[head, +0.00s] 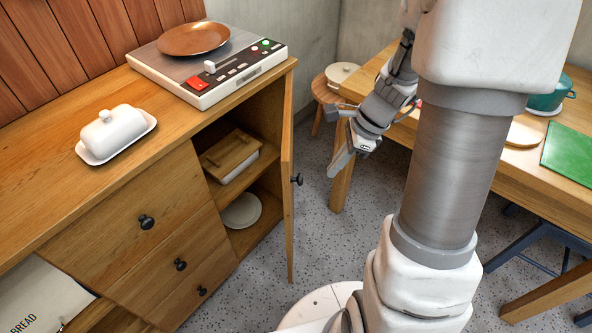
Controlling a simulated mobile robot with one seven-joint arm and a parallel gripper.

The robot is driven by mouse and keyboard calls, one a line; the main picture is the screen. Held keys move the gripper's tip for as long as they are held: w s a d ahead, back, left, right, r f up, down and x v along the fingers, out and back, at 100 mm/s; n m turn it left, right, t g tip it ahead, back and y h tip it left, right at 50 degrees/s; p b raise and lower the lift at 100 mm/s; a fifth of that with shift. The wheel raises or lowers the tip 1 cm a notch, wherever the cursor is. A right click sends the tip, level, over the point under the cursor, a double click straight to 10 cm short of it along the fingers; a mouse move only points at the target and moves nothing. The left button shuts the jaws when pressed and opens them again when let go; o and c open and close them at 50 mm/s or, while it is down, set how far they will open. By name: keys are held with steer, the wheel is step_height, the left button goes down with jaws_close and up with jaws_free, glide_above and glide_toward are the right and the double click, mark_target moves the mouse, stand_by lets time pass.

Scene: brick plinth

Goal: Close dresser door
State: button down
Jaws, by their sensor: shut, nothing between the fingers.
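The wooden dresser door (288,185) stands open, swung out from the right end of the dresser (170,185) and seen almost edge-on. Its dark round knob (297,180) sticks out on the right side. Behind the door the compartment is open to view. My gripper (338,166) is shut and empty, pointing down and left. In the picture it is to the right of the door and knob, apart from them. The door's far face is mostly hidden by the angle.
Inside are a lidded wooden-topped box (232,160) and a plate (241,210). On top are a butter dish (115,132) and a control-panel device (210,70) bearing a brown plate (193,38). A table (535,180) and stool (325,90) stand right. Floor shows between door and table.

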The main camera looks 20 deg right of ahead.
steer(key=w+a+f+b, duration=0.2)
steer(key=a+f+b, duration=0.3)
steer(key=a+f, duration=0.2)
steer(key=shift+x, duration=1.05)
steer(key=shift+s+d+f, duration=0.1)
steer(key=shift+d, duration=0.05)
steer(key=w+a+m+t+p, duration=0.1)
steer(key=w+a+m+p, duration=0.2)
steer(key=a, duration=0.5)
steer(key=w+a+m+t+h+p, duration=0.1)
steer(key=w+a+m+p, duration=0.2)
steer(key=a, duration=0.6)
steer(key=shift+w+a+p, duration=0.15)
steer(key=shift+w+p, duration=1.15)
steer(key=shift+w, duration=0.3)
